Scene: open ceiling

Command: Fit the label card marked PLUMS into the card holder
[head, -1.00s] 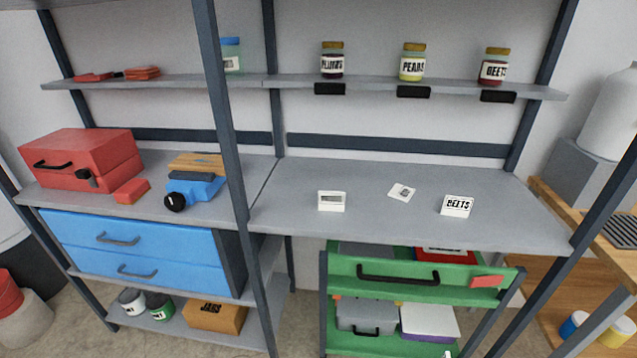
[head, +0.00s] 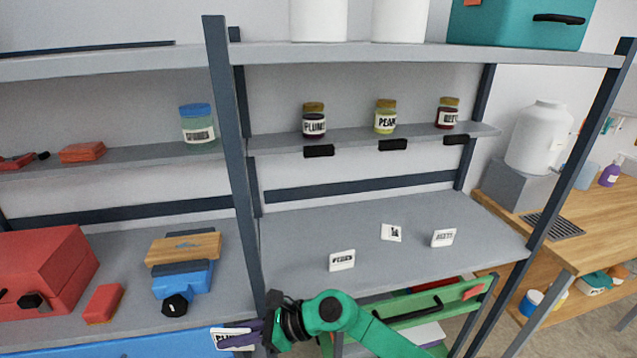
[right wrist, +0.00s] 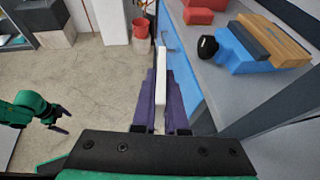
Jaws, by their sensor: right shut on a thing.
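My right gripper (head: 242,334) is shut on a white label card (head: 229,341) low in the head view. Its dark lettering is only partly readable and seems to begin with PL. In the right wrist view the card (right wrist: 160,88) stands edge-on between the purple fingers. Black card holders sit along the upper shelf's front edge: one under the PLUMS jar (head: 318,151), one under the PEARS jar (head: 392,145), one under the BEETS jar (head: 456,140). They look empty. My left gripper (right wrist: 64,121) shows only in the right wrist view, open and empty, at the left.
On the grey worktop (head: 300,230) stand a card with unclear lettering (head: 342,260) and a BEETS card (head: 442,238); another card (head: 391,232) lies flat. A dark upright post (head: 238,180) divides the shelving.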

